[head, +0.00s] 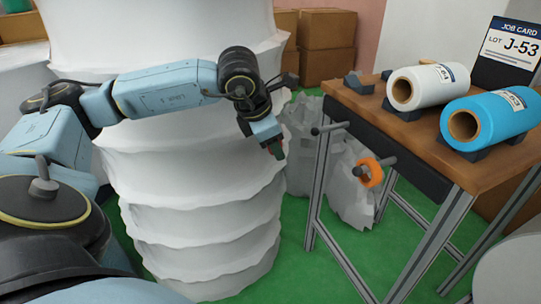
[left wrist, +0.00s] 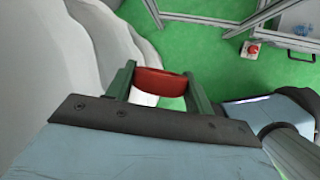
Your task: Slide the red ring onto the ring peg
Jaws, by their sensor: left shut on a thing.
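My left gripper (head: 275,150) hangs in front of the large white ribbed column, left of the table. In the left wrist view the gripper (left wrist: 158,78) is shut on the red ring (left wrist: 160,80), held between its two green fingers. A small white patch shows below the ring's red band. In the head view the ring is mostly hidden by the gripper. An empty peg (head: 330,128) sticks out from the dark board on the table's front, right of my gripper and apart from it. A second peg (head: 384,162) carries an orange ring (head: 369,173). My right gripper is not in view.
The wooden table (head: 400,128) holds a white roll (head: 440,84), a blue roll (head: 505,115) and a job card (head: 510,45). Grey bags (head: 345,180) stand behind its legs. The white column (head: 190,160) is close to my left arm. Green floor lies between.

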